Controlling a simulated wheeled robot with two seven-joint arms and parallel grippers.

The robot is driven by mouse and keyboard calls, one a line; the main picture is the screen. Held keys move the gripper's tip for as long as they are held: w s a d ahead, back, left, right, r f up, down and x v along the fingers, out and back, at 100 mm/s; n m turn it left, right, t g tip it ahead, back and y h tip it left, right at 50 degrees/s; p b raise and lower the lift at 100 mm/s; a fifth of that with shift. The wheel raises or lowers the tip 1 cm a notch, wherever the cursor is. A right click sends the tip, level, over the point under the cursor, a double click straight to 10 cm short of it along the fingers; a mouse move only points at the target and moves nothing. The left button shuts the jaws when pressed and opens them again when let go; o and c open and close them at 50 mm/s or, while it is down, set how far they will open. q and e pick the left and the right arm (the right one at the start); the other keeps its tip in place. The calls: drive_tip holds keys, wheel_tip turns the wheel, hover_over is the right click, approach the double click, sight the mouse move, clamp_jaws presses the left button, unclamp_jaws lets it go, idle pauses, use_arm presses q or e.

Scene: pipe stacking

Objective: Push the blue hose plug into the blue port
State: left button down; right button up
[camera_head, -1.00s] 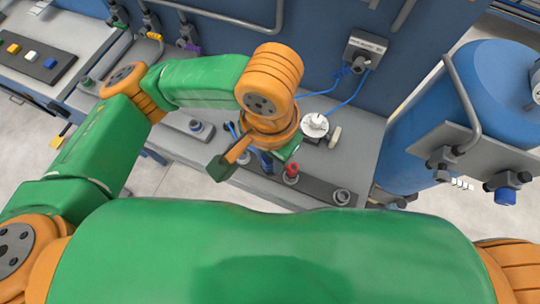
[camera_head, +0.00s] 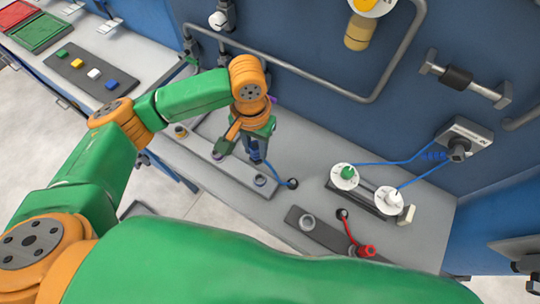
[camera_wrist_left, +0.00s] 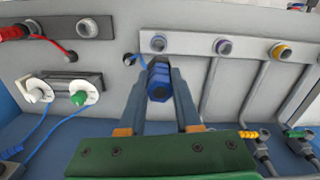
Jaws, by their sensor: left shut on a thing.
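My left gripper (camera_head: 258,150) is shut on the blue hose plug (camera_head: 256,151) above the bench. In the left wrist view the blue plug (camera_wrist_left: 159,82) sits between the two fingers. Its blue hose runs to a dark hole (camera_head: 292,183) in the bench. A grey strip with three ports lies beside and below the gripper. The nearest port (camera_head: 261,180) is bluish; in the wrist view this port (camera_wrist_left: 158,44) lies just beyond the plug, apart from it in the picture. The middle port (camera_head: 218,155) and a yellow-ringed port (camera_head: 181,131) follow. My right gripper is not in view.
A red plug (camera_head: 365,250) and a grey port (camera_head: 307,222) are on a dark strip. Two white discs, one with a green top (camera_head: 345,175) and one white (camera_head: 388,200), stand behind. Pipes (camera_head: 375,95) run along the blue wall. A button panel (camera_head: 90,72) is at left.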

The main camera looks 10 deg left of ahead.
use_arm(q)
drive_tip(key=shift+a, duration=0.1)
drive_tip(key=shift+s+d+f, duration=0.2)
drive_tip(key=shift+d+f, duration=0.2)
drive_tip(key=shift+d, duration=0.05)
wheel_tip(320, 180, down, 3)
drive_tip(key=shift+r+b, duration=0.1)
drive_tip(key=shift+b, duration=0.75)
wheel_tip(320, 180, down, 6)
drive_tip(key=b, duration=0.7)
drive_tip(key=shift+r, duration=0.25)
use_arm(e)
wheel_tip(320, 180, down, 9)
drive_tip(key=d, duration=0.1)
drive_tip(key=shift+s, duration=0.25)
use_arm(q)
drive_tip(key=shift+a, duration=0.1)
drive_tip(key=shift+f, duration=0.15)
drive_tip(key=shift+f, duration=0.45)
